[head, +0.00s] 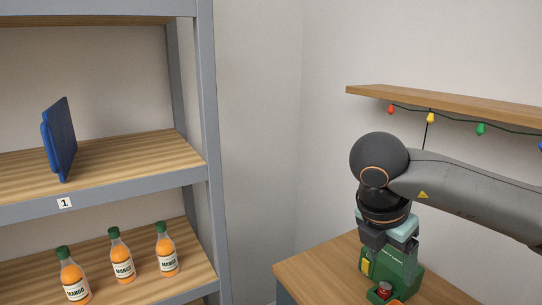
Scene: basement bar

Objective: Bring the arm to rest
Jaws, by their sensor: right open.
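My right arm comes in from the right, bent down at a dark round joint. My right gripper (386,237) points downward, with teal and dark grey parts. It is open, over the back of a green item (408,277) on a wooden surface. The gripper hides part of that item, and I cannot tell whether they touch. My left gripper is not in view.
A wooden wall shelf (450,103) with coloured bulbs is behind the arm. The green item stands on a wooden top (318,272). A grey rack (208,120) at left holds a blue folder-like object (62,140) and mango bottles (121,257).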

